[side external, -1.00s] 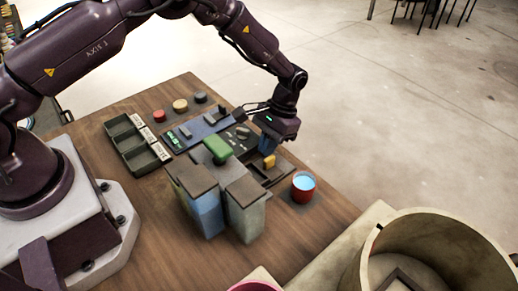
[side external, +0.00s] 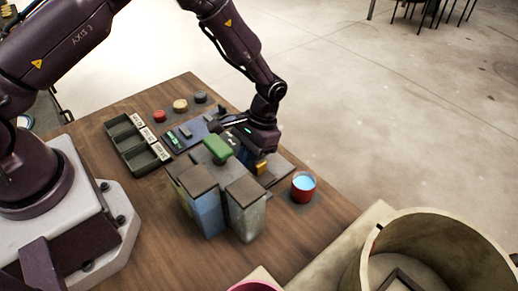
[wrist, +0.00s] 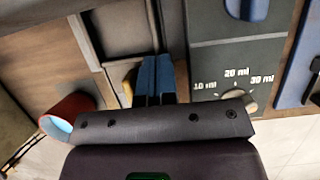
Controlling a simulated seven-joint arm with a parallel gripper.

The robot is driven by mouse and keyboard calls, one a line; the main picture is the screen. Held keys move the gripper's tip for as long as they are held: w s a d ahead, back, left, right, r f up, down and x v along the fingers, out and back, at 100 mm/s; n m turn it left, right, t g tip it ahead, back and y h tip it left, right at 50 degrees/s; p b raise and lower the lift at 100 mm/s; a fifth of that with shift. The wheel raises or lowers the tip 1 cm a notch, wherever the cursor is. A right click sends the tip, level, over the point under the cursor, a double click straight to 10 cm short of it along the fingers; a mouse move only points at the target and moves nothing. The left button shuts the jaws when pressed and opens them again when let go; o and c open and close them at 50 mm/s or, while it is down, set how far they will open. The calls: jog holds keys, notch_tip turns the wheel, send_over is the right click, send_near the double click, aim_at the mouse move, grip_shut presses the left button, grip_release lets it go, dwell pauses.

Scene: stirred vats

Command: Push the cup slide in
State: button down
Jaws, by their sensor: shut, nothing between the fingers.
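The cup slide shows a yellow block (side external: 261,167) at the dark tray-like frame (side external: 274,177) behind the grey bin. In the wrist view, part of the yellow block (wrist: 129,86) shows just left of my fingers. My gripper (wrist: 155,66) is shut and empty, its blue fingers pointing down beside the block. Whether they touch it I cannot tell. In the side view my gripper (side external: 248,156) is low over the equipment and its fingertips are mostly hidden. A red cup (side external: 303,187) with blue liquid stands right of the slide; it also shows in the wrist view (wrist: 70,112).
A dosing panel with a dial (wrist: 235,103) marked 10, 20 and 30 ml lies right of my fingers. Two lidded bins (side external: 245,210) and a green handle (side external: 218,148) stand close by. A compartment tray (side external: 133,143) is at the left. Bare table lies front right.

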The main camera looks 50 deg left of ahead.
jog(key=shift+s+f, duration=0.1)
jog(key=shift+s, duration=1.15)
